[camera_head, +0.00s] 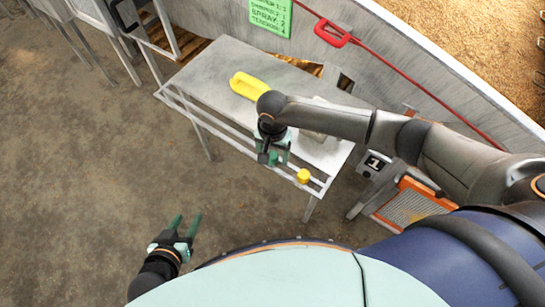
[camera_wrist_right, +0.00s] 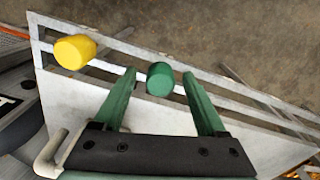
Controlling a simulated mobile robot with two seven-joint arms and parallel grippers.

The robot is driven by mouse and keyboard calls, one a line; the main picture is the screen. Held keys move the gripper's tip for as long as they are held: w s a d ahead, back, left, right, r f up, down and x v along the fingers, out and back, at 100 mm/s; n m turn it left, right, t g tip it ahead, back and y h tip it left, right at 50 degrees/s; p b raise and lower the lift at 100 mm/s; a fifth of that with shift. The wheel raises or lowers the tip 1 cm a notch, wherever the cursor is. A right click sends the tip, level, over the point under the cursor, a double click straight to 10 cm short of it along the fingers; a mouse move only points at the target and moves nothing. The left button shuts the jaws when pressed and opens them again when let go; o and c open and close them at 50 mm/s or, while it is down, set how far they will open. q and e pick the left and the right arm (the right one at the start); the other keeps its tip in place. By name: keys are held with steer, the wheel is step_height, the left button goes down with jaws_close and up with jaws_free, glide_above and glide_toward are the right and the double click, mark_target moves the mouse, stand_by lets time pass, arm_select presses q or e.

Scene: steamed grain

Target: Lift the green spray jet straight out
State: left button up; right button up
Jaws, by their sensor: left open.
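The green spray jet (camera_wrist_right: 160,79), a short round green piece, shows in the right wrist view at the rail along the table's edge. It lies between the two green fingers of my right gripper, with a gap on each side. My right gripper (camera_head: 274,157) is open above the table's front edge; in the head view I cannot tell the jet apart from its green fingers. My left gripper (camera_head: 186,226) is open and empty, low over the floor, away from the table.
A yellow round piece (camera_wrist_right: 75,52) sits on the same rail, beside the right gripper; it also shows in the head view (camera_head: 303,176). A yellow container (camera_head: 248,85) lies on the grey table (camera_head: 205,75). A green sign (camera_head: 270,16) and a red hose (camera_head: 400,80) are behind.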

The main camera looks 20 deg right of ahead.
steer(key=c, duration=0.4)
jaws_close()
arm_select(q)
steer(key=shift+s+f, duration=0.2)
steer(key=shift+s, duration=0.1)
steer(key=shift+r, duration=0.15)
arm_select(e)
steer(key=shift+r, duration=0.1)
